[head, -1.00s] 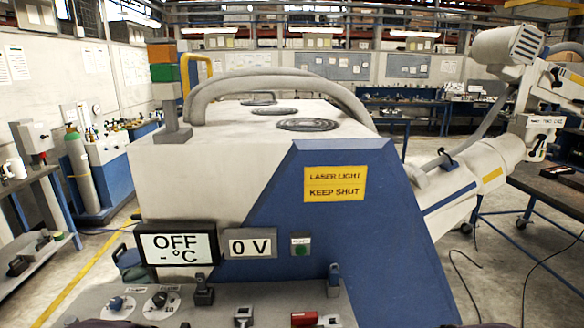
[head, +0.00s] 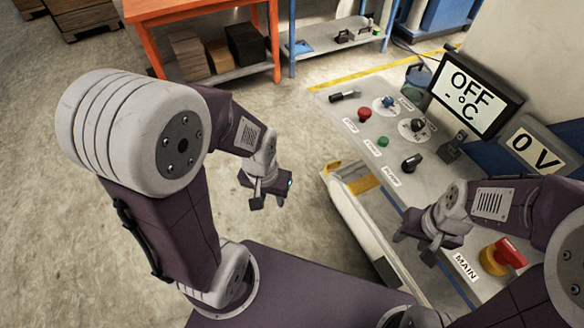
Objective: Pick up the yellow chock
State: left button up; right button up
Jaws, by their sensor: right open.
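A small yellow piece (head: 364,184) shows at the near left side of the control console, beside a pale open box-like part. I cannot tell whether it is the yellow chock; no other chock is clear. My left gripper (head: 268,198) hangs over the bare floor, left of the console and apart from the yellow piece. It looks empty, but its jaw opening is unclear. My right gripper (head: 414,247) is open and empty above the console's near edge, right of and below the yellow piece in the picture.
The console (head: 340,108) carries several knobs and buttons, a red-and-yellow MAIN switch (head: 502,256) and an OFF display (head: 470,92). An orange table (head: 195,10) with boxes on its lower shelf and a blue-legged bench (head: 325,42) stand behind. The floor at left is free.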

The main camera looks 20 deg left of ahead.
aim_at(335, 165)
jog(key=u, duration=0.15)
jog(key=i+j+u, duration=0.6)
jog(key=i, duration=0.3)
jog(key=i+j, duration=0.15)
jog(key=i, duration=0.25)
jog(key=i+j+z, duration=0.1)
jog(key=i, duration=0.25)
jog(key=i+j+z, duration=0.1)
jog(key=i+j, duration=0.15)
jog(key=i, duration=0.15)
jog(key=i+z, duration=0.55)
jog(key=z, duration=0.25)
jog(key=i+j+z, duration=0.25)
jog(key=z, duration=0.15)
jog(key=i+j+z, duration=0.25)
jog(key=z, duration=0.15)
